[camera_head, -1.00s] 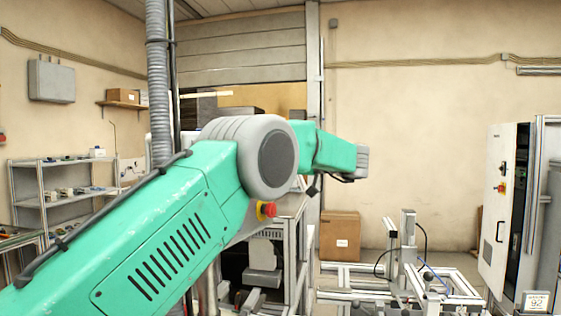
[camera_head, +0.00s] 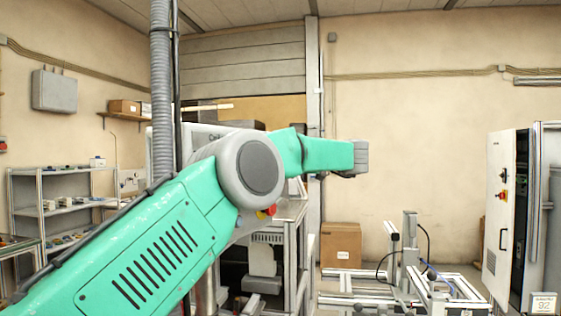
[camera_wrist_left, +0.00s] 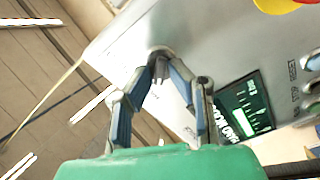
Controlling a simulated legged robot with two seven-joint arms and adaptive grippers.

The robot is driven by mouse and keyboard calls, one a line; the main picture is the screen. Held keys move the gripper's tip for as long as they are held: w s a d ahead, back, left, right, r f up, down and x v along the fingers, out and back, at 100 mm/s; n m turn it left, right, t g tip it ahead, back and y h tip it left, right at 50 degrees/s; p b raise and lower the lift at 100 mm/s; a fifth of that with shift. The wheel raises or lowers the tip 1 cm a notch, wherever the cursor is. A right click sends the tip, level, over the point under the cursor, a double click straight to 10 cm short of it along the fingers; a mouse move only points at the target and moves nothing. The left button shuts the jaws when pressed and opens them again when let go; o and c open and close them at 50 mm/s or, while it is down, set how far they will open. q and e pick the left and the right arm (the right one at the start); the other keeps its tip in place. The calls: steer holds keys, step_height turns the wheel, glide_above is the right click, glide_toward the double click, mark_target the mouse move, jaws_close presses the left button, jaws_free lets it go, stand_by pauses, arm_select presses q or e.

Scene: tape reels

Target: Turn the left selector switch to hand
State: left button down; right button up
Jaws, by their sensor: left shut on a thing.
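In the left wrist view, the fingers of my left gripper (camera_wrist_left: 163,60) come together at a small grey knob, the left selector switch (camera_wrist_left: 158,49), on a silver panel (camera_wrist_left: 215,45). The gripper is shut on it. The fingertips hide most of the knob, so its pointer and label cannot be read. In the head view my left arm comes in from the left, and its gripper is not clearly visible beyond the grey wrist. My right gripper is in neither view.
The panel carries a green-lit display (camera_wrist_left: 242,108), a red and yellow button (camera_wrist_left: 285,5) and more controls at the right edge (camera_wrist_left: 312,62). In the head view a cabinet (camera_head: 500,220) stands right, a cardboard box (camera_head: 341,245) at the back, shelves (camera_head: 60,208) left.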

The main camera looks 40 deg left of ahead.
arm_select(q)
steer(key=shift+s+a+r+n, duration=0.15)
steer(key=shift+a+r+n, duration=0.2)
steer(key=shift+n, duration=0.25)
steer(key=c, duration=1.4)
jaws_free()
steer(key=shift+o, duration=0.9)
steer(key=shift+a+f, duration=0.45)
steer(key=shift+a, duration=0.25)
steer(key=shift+d, duration=0.2)
steer(key=shift+w+d, duration=0.2)
steer(key=shift+w, duration=0.05)
steer(key=v, duration=0.7)
steer(key=shift+w+d, duration=0.2)
steer(key=shift+d, duration=0.05)
